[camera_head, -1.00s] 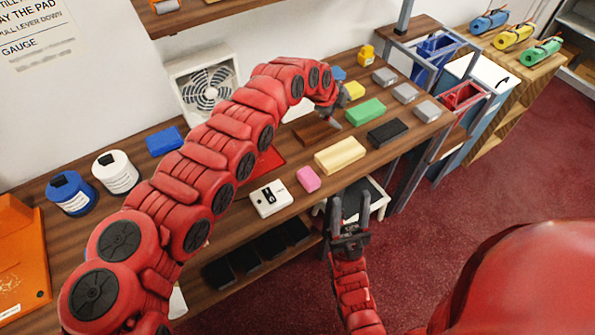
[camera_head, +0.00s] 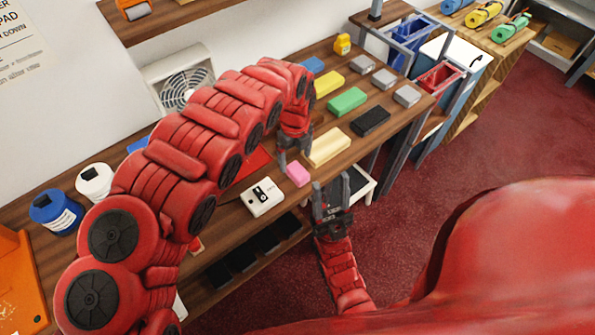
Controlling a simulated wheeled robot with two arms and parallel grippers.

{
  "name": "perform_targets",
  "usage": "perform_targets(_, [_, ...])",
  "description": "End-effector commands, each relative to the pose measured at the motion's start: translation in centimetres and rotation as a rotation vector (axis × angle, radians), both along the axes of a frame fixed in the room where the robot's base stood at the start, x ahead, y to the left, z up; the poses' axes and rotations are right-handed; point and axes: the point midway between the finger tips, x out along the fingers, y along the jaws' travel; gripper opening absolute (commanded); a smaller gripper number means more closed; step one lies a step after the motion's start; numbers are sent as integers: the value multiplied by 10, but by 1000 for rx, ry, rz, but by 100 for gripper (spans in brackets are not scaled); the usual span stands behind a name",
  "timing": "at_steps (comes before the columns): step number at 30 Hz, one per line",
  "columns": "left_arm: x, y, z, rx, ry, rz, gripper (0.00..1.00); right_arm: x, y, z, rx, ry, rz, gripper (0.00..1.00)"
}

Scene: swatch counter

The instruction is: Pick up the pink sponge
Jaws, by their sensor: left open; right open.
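The pink sponge (camera_head: 298,174) lies on the wooden counter near its front edge, between the white device with black markings and the cream block. My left gripper (camera_head: 294,161) points down just behind and above the sponge. Its fingers are apart and nothing shows between them. I cannot tell whether a fingertip touches the sponge. My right gripper (camera_head: 331,187) is open and empty, in front of the counter edge, to the right of the sponge and with its fingers pointing up.
A white device (camera_head: 262,198) sits left of the sponge and a cream block (camera_head: 328,147) right of it. Green (camera_head: 347,102) and black (camera_head: 370,121) blocks lie farther right. A fan (camera_head: 183,82) stands behind my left arm. Blue (camera_head: 56,212) and white (camera_head: 94,182) tubs stand at left.

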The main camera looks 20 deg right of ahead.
Motion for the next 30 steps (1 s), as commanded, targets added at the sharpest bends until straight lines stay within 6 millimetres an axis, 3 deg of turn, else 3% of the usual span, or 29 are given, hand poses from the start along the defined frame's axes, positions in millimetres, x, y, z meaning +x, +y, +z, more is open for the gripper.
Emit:
perform_targets(5, [-1,-2,-21,-3,1,0,91,0,0,9,0,0,0,50])
perform_targets(13, [0,-4,-32,-3,0,-2,91,0,0,14,0,0,0,50])
perform_targets(22, [3,-8,-58,-2,-1,0,91,0,0,25,0,0,0,50])
perform_targets(30, [3,-7,-79,-1,1,2,91,0,0,20,0,0,0,50])
